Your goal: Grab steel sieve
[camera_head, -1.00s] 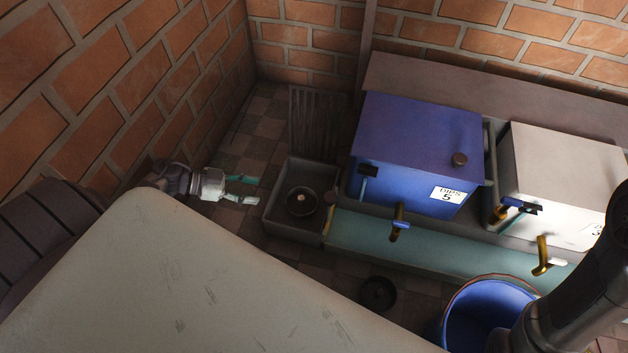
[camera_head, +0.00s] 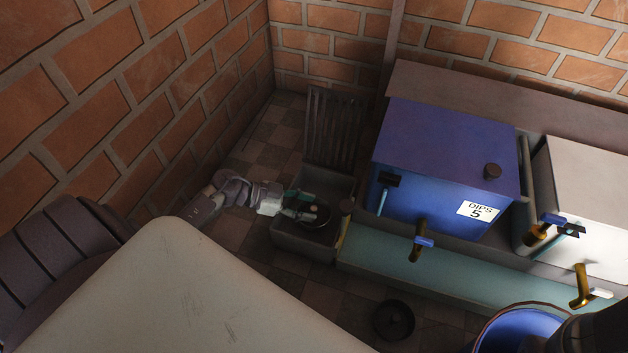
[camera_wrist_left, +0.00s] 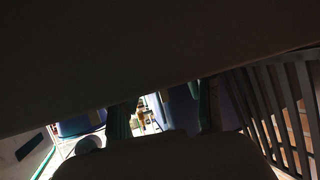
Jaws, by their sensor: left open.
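A round dark dish (camera_head: 322,220), which looks like the steel sieve, lies in the grey basin (camera_head: 302,243) left of the blue tank. A small pale spot shows near its middle. My left gripper (camera_head: 300,203) is over the basin's left part, its two fingers apart at the dish's left edge. The fingers partly cover the dish, and I cannot tell whether they touch it. In the left wrist view the open fingers (camera_wrist_left: 163,112) are dark, and I cannot make out the dish there. My right gripper is out of view.
A slatted rack (camera_head: 333,128) leans behind the basin. The blue tank (camera_head: 445,150) with taps stands to the right above a trough (camera_head: 385,259). A dark round item (camera_head: 393,320) lies on the floor, left of a blue bucket (camera_head: 520,333). Brick walls close the left and back.

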